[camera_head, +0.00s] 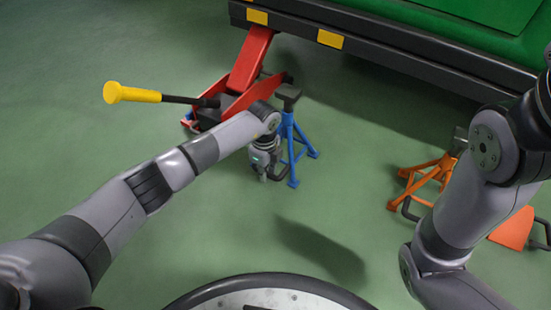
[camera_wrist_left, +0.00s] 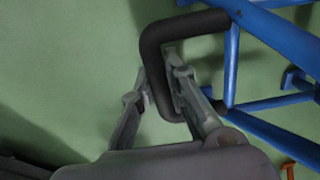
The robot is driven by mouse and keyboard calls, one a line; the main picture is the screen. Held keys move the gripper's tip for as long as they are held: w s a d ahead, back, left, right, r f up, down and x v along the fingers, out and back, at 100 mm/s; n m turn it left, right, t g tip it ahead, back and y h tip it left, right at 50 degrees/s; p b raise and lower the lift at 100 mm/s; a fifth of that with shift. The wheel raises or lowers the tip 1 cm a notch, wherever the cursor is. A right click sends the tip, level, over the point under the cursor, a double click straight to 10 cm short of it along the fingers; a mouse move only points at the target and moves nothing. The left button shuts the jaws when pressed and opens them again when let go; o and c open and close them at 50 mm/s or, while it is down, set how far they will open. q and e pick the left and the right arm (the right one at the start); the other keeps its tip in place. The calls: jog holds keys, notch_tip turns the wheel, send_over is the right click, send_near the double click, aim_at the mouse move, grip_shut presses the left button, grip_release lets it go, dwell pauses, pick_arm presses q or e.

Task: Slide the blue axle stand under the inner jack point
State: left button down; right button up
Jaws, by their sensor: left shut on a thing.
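The blue axle stand (camera_head: 287,132) stands upright on the green floor, left of centre in the head view, with a dark saddle on top. It stands in front of the vehicle, partly behind my left wrist. Its blue legs (camera_wrist_left: 275,115) and black loop handle (camera_wrist_left: 152,65) show in the left wrist view. My left gripper (camera_head: 264,176) is low beside the stand; its fingers (camera_wrist_left: 158,88) are shut on the handle. The vehicle's dark sill carries two yellow marks, a left one (camera_head: 257,17) and a right one (camera_head: 330,39). My right gripper is out of view.
A red jack (camera_head: 250,62) with a yellow-ended handle (camera_head: 130,93) stands at the left mark. An orange stand (camera_head: 428,178) is at right, partly behind my right arm, with an orange wedge-like piece (camera_head: 512,230) nearby. Floor between the stands is clear.

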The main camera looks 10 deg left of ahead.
pick_arm(q)
jog(key=shift+w+d+r, duration=0.1)
jog(key=shift+w+d, duration=0.2)
jog(key=shift+w, duration=0.5)
jog(key=shift+w+d+r, duration=0.1)
jog(key=shift+w+d, duration=0.2)
jog(key=shift+w, duration=0.5)
jog(key=shift+w+d+r, duration=0.1)
jog(key=shift+w+d, duration=0.2)
jog(key=shift+w, duration=0.5)
jog(key=c, duration=1.4)
grip_release()
jog(key=shift+s+f, duration=0.1)
jog(key=shift+f, duration=0.05)
jog(key=shift+c, duration=0.2)
jog(key=shift+a, duration=0.1)
notch_tip(320, 180, up, 8)
jog(key=p, duration=0.8)
jog(key=shift+r, duration=0.2)
